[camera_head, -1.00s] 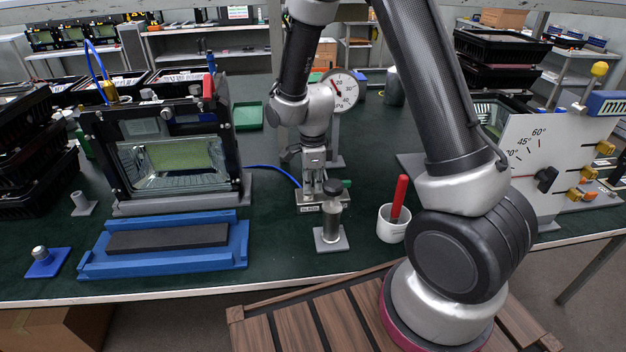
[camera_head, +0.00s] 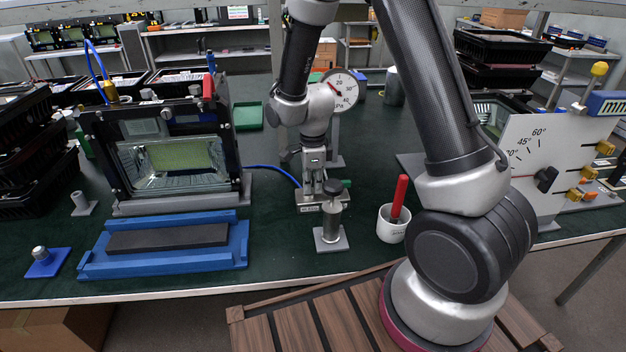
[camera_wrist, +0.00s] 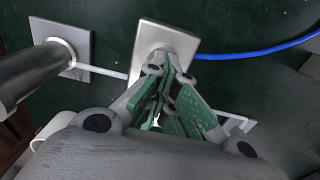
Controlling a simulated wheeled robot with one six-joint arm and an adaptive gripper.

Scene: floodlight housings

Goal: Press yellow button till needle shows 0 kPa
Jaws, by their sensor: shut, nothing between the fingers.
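The round white pressure gauge (camera_head: 346,88) stands behind my arm. A short red needle shows at its left, below the 20 mark; my arm hides the gauge's left part, so I cannot read the value. My gripper (camera_head: 311,189) points down with fingers shut and empty, over a small metal box (camera_head: 309,206) with a label. In the wrist view my gripper (camera_wrist: 168,80) has its green-padded fingers together over the metal plate (camera_wrist: 165,35) of that box. No yellow button shows on the box; my fingers cover part of it, and contact cannot be told.
A blue hose (camera_head: 268,168) runs from the floodlight fixture (camera_head: 170,150) to the box. A dark-topped metal post (camera_head: 331,215) stands just in front. A white cup (camera_head: 391,227) with a red-handled tool is to the right. A blue tray (camera_head: 90,262) lies front left.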

